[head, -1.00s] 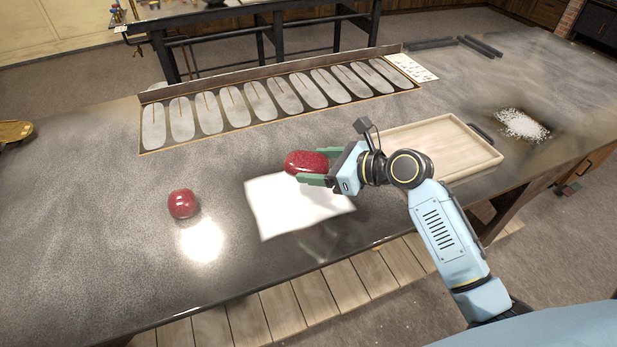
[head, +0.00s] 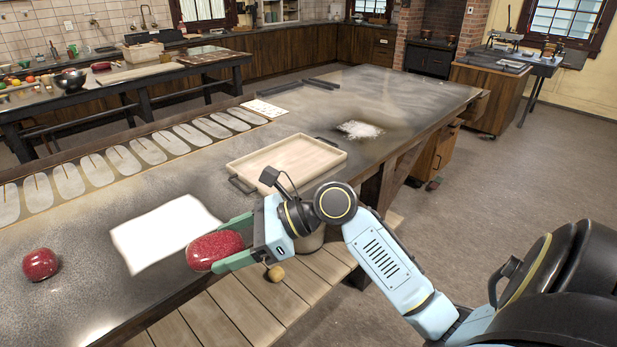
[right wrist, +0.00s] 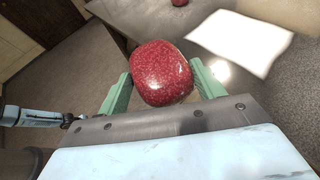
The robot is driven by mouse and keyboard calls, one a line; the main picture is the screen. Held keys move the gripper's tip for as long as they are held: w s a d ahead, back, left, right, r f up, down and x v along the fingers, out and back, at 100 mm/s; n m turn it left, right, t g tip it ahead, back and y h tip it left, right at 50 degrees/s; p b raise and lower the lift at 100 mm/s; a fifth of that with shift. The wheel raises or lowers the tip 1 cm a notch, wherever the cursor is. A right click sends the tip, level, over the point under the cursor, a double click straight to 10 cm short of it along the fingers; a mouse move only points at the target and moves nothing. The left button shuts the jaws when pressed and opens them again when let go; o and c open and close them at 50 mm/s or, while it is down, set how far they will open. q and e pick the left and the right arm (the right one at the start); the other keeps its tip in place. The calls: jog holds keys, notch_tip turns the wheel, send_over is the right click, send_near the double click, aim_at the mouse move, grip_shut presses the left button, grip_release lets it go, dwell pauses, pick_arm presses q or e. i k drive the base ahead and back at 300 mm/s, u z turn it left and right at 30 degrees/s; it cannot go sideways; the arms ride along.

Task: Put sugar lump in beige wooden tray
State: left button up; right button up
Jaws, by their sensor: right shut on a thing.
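My right gripper (head: 217,246) is shut on a glossy red speckled lump (head: 213,251), which looks like the sugar lump. The lump also shows between the green fingers in the right wrist view (right wrist: 161,78). It is held up beside the white sheet, near the table's front edge in the head view. The beige wooden tray (head: 287,160) lies on the table beyond the gripper, to its upper right. It looks empty and has dark handles. My left gripper is not in view.
A second red lump (head: 40,264) sits on the dark table at the left. A white sheet (head: 166,232) lies between it and the gripper. White powder (head: 360,130) is spread beyond the tray.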

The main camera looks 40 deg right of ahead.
aim_at(287, 170)
jog(key=k, duration=0.65)
jog(key=z, duration=0.95)
jog(key=i, duration=1.45)
jog(key=u, duration=0.85)
